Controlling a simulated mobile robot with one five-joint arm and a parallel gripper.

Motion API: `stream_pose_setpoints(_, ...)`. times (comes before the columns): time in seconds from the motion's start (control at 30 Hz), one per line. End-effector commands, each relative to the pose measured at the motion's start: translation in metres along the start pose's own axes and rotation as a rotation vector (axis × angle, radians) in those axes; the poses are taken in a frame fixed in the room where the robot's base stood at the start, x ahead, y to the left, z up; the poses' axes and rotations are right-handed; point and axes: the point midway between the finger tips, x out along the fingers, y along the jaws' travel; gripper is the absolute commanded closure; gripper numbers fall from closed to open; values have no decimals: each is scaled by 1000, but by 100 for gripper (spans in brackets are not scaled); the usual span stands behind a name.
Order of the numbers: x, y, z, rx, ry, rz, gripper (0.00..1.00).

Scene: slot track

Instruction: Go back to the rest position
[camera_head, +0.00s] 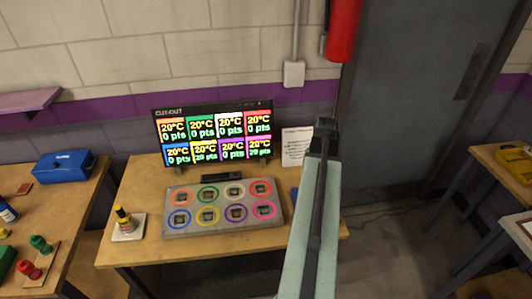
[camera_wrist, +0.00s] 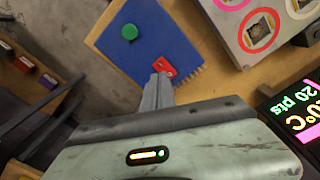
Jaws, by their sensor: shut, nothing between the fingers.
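My gripper (camera_wrist: 160,80) shows in the wrist view with its narrow fingers together and nothing between them. Its tips appear over a blue board (camera_wrist: 150,45) with a toothed edge, close to a red piece (camera_wrist: 165,67); I cannot tell whether they touch it. A green round knob (camera_wrist: 129,32) is on the same board. In the head view my arm reaches up over the right end of the middle table (camera_head: 150,180), and the fingers cannot be made out there. The arm hides most of the blue board (camera_head: 295,194).
A grey panel (camera_head: 171,231) with coloured rings lies on the middle table, before a lit screen (camera_head: 160,122). A yellow-topped bottle (camera_head: 124,218) stands on a white block at left. Side tables hold a blue toolbox (camera_head: 63,167) and a yellow item (camera_head: 517,165). A grey door (camera_head: 405,110) stands behind.

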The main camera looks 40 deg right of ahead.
Motion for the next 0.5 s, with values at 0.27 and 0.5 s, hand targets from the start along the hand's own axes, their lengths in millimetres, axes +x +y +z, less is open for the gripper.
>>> stream_pose_setpoints(0.27,0,-63,12,-110,0,-1,100)
stream_pose_setpoints(0.5,0,-246,110,-471,0,0,100)
